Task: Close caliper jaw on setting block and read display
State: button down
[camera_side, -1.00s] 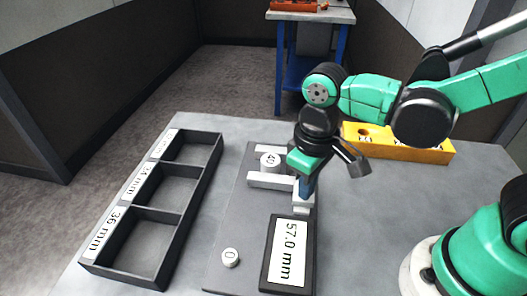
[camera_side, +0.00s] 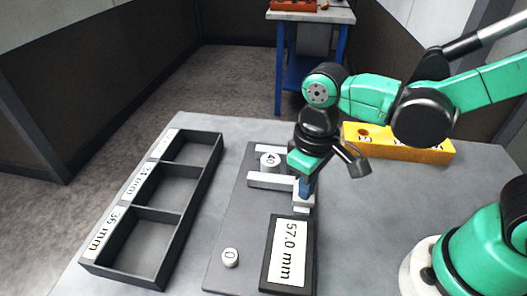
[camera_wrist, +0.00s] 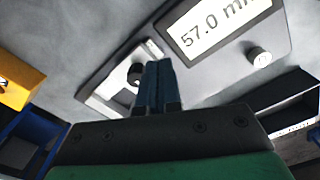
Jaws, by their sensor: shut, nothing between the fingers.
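The caliper plate (camera_side: 228,215) lies on the bench, with a display (camera_side: 287,252) reading 57.0 mm at its near end. A pale round setting block (camera_side: 270,159), marked 40, stands between the far fixed jaw (camera_side: 263,148) and the nearer sliding jaw (camera_side: 264,181). I cannot tell whether the sliding jaw touches it. My gripper (camera_side: 304,195) is shut and empty, pointing down at the right end of the sliding jaw, by a pale block. In the wrist view my blue fingertips (camera_wrist: 157,75) are together; the display (camera_wrist: 215,25) still shows 57.0.
A round button marked 0 (camera_side: 230,257) sits on the plate left of the display. A black tray (camera_side: 182,214) with three empty, labelled compartments lies to the left. A yellow holder (camera_side: 430,153) with holes stands behind my arm. A blue workbench (camera_side: 312,66) is farther back.

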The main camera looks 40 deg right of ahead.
jog(key=shift+f, duration=0.1)
jog(key=shift+f, duration=1.6)
jog(key=shift+w+d, duration=0.15)
jog(key=shift+w+d, duration=0.95)
jog(key=shift+w, duration=0.05)
dwell(0.9)
jog(key=shift+r, duration=0.1)
jog(key=shift+s+r, duration=0.1)
jog(key=shift+r, duration=3.3)
